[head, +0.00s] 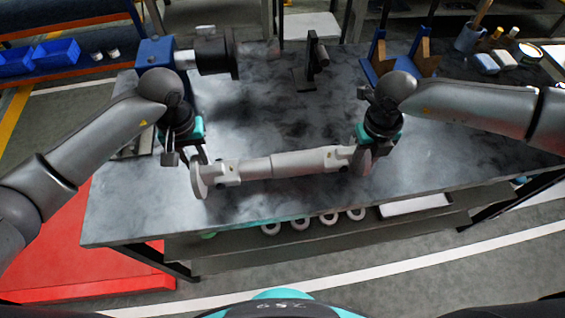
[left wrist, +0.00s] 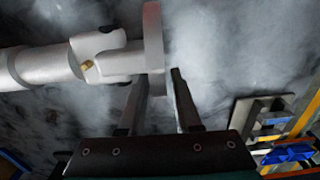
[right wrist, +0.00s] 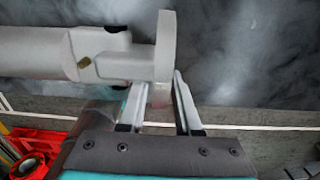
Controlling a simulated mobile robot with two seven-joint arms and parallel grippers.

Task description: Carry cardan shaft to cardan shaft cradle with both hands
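The grey cardan shaft (head: 285,163) lies left to right along the front of the table, with a round flange at each end. Its left end shows in the left wrist view (left wrist: 40,67), its right end in the right wrist view (right wrist: 35,52). My left gripper (head: 188,156) is at the left flange, its fingers apart on either side of it. My right gripper (head: 370,150) is at the right flange, with its fingers apart around it. I cannot tell whether any finger touches. The likely cradle is a pair of blue and brown V-shaped supports (head: 376,68) at the table's back right.
A blue machine with a dark cylinder (head: 215,53) stands at the back left. A dark upright stand (head: 312,65) is at the back middle. A blue cup (head: 468,37) and small items are at the back right. The table (head: 265,115) is clear between.

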